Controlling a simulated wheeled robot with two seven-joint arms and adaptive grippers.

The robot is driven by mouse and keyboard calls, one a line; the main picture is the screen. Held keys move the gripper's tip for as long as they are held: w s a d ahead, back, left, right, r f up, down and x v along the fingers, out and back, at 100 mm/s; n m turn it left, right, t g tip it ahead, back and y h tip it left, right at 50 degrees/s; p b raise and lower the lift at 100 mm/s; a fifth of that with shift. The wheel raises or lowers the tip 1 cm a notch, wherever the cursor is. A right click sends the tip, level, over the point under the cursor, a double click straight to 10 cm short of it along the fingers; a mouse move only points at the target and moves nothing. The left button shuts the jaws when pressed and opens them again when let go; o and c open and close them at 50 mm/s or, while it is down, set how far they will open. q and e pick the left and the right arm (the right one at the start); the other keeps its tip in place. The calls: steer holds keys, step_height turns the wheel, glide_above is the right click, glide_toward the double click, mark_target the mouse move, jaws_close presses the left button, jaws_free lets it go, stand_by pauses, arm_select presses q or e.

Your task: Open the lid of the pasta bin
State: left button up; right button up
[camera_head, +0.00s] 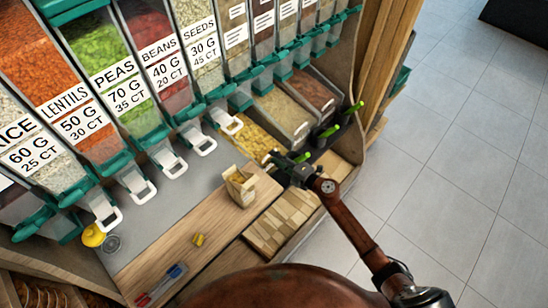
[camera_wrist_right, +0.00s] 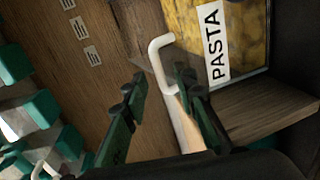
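The pasta bin (camera_wrist_right: 248,35), with yellow pasta behind a clear front and a white PASTA label, fills the upper right of the wrist view. In the head view its yellow contents (camera_head: 252,138) show beside the gripper, partly hidden by it. A white bent handle (camera_wrist_right: 157,46) stands at the bin's left edge in the wrist view. My right gripper (camera_wrist_right: 160,80) is open, its dark green fingers on either side of the handle's lower part; I cannot tell whether they touch it. It also shows in the head view (camera_head: 286,160). The lid looks closed. My left gripper is not in view.
A paper bag (camera_head: 240,186) stands on the wooden counter just left of the gripper. Tall dispensers with green fittings and white levers (camera_head: 168,162) line the back. Two more bins (camera_head: 287,112) with green handles stand behind the gripper. Open tiled floor (camera_head: 450,170) lies right.

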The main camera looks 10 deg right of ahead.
steer(key=shift+w+a+f, duration=0.1)
steer(key=shift+w+a, duration=0.25)
steer(key=shift+w, duration=0.2)
steer(key=shift+c, duration=0.7)
jaws_close()
